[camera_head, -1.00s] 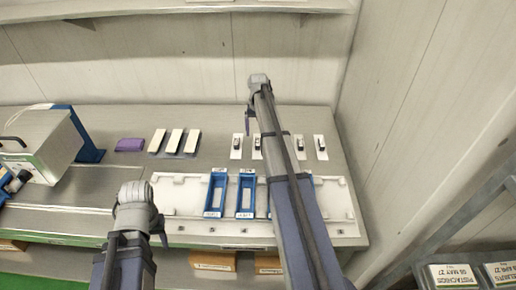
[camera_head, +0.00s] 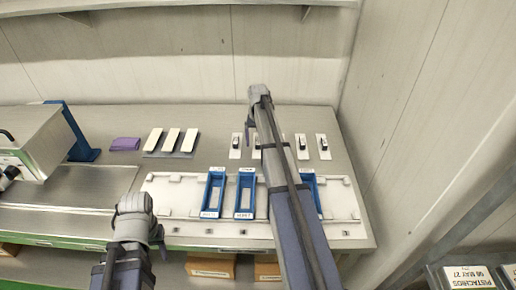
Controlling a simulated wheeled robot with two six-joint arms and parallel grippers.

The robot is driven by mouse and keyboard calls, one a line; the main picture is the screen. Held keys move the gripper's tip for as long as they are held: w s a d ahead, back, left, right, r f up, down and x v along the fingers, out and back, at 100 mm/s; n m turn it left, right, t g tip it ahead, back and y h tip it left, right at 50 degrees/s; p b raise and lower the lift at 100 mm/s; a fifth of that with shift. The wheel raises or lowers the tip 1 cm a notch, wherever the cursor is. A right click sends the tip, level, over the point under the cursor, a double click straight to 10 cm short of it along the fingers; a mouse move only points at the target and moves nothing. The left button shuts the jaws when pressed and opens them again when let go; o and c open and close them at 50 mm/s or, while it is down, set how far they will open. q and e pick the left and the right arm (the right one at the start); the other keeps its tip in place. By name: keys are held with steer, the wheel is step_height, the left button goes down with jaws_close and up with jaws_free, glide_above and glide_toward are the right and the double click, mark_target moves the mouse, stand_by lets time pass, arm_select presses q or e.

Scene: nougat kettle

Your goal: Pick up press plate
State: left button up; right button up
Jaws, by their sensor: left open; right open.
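Several white press plates with dark handles stand in a row at the back right of the bench: one at the left end (camera_head: 235,146), one to the right of my arm (camera_head: 302,147) and one at the right end (camera_head: 323,147). Another is mostly hidden behind my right arm. My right gripper (camera_head: 250,128) is open beside the row, between the left-end plate and the arm; its fingers are small and I cannot tell whether they touch a plate. My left gripper (camera_head: 163,252) is open and empty at the bench's front edge.
A white tray (camera_head: 340,200) holds blue frames (camera_head: 215,194), partly covered by my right arm. Cream bars (camera_head: 172,140) and a purple cloth (camera_head: 125,144) lie further left. A metal box machine (camera_head: 40,140) stands at the far left. A wall closes the right side.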

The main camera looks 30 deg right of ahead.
jaws_close()
stand_by(0.7)
